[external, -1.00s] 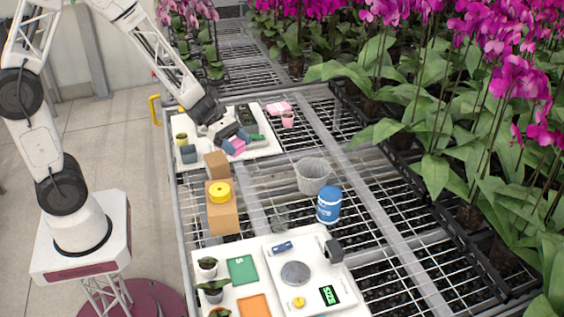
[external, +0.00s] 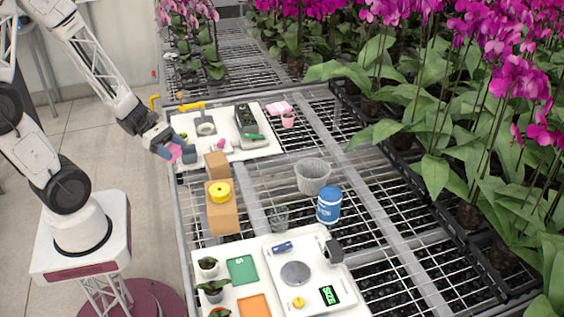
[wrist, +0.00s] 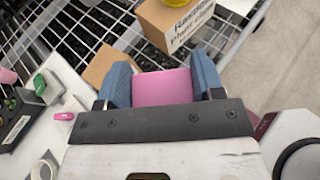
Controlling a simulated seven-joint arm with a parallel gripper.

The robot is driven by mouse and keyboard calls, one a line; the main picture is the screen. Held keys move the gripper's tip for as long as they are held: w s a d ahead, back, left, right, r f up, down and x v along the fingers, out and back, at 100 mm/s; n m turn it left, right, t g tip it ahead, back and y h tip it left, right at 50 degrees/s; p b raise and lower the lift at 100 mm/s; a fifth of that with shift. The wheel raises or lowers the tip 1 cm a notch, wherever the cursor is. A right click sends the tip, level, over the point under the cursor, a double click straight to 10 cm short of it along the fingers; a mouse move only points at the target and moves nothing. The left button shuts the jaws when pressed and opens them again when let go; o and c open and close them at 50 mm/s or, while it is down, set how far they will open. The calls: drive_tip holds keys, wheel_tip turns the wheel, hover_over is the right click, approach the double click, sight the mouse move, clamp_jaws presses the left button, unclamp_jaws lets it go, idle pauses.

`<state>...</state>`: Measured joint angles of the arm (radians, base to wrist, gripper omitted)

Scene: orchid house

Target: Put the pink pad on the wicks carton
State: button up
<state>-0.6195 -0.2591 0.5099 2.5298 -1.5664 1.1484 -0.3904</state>
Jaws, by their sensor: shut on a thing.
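My gripper (external: 168,148) is shut on the pink pad (external: 174,153), at the left edge of the far white tray. In the wrist view the pink pad (wrist: 162,88) sits between the two blue fingers. A small plain brown carton (external: 216,164) stands to the right of my gripper and nearer the camera; it also shows in the wrist view (wrist: 102,66). A larger carton (external: 222,218) with a yellow roll (external: 219,191) on top stands just in front of it. Its label (wrist: 190,25) partly reads "plant clips". I can read no wicks label on either carton.
A clear cup (external: 312,175) and a blue tub (external: 329,205) stand on the wire bench. A nearer white tray (external: 262,243) holds plants and a scale.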

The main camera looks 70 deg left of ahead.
drive_tip(key=shift+s+d, duration=0.1)
drive_tip(key=shift+s, duration=0.6)
drive_tip(key=shift+w+f, duration=0.1)
drive_tip(key=shift+w, duration=0.05)
hover_over(215, 159)
drive_tip(key=shift+w+d+f, duration=0.1)
drive_tip(key=shift+w+f, duration=0.1)
drive_tip(key=shift+f, duration=0.5)
drive_tip(key=shift+f, duration=1.8)
drive_tip(key=shift+f, duration=0.15)
drive_tip(key=o, duration=0.9)
drive_tip(key=shift+s+r, duration=0.1)
drive_tip(key=shift+r, duration=0.1)
